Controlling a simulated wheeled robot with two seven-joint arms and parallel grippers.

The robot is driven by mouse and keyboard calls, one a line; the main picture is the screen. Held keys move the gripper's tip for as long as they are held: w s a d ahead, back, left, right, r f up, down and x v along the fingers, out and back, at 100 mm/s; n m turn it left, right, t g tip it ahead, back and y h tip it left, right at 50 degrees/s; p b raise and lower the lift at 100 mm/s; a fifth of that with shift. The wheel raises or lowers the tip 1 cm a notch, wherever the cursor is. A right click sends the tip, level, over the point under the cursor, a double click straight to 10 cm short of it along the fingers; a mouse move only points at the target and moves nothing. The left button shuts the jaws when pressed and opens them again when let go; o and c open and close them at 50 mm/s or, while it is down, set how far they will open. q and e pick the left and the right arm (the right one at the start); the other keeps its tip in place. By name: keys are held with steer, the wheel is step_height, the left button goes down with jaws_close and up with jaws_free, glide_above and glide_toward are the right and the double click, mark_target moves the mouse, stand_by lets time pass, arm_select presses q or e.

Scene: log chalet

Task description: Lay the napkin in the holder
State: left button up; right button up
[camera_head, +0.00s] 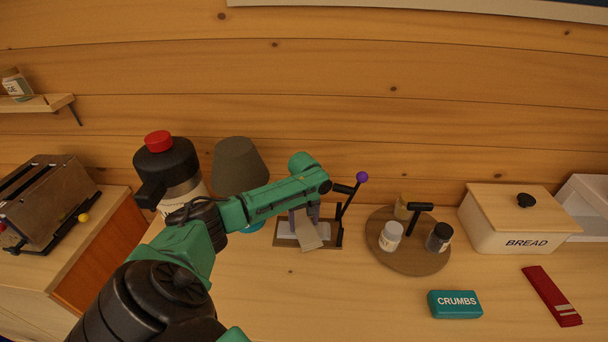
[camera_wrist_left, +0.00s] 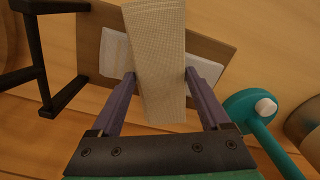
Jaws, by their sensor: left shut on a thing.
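The napkin, a flat folded beige strip (camera_head: 310,232), is held in my left gripper (camera_head: 305,213). In the left wrist view the purple fingers of the left gripper (camera_wrist_left: 159,76) press on both sides of the napkin (camera_wrist_left: 156,35). The holder (camera_head: 338,243) is a brown board with a black frame and a lever with a purple ball. In the left wrist view the holder (camera_wrist_left: 212,50) lies beneath the napkin, with white sheets on it. The napkin overlaps the holder in both views; whether they touch is unclear. My right gripper is out of view.
A lamp (camera_head: 238,162) and a black flask (camera_head: 170,168) stand left of the holder. A round wooden board (camera_head: 408,262) with jars is to the right, then a bread box (camera_head: 513,218), a teal crumbs box (camera_head: 455,304) and a red cloth (camera_head: 551,295). The counter front is clear.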

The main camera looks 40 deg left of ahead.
mark_target(304, 225)
arm_select(q)
steer(key=o, duration=1.3)
step_height(304, 225, up, 14)
steer(key=b, duration=0.2)
steer(key=shift+r, duration=0.2)
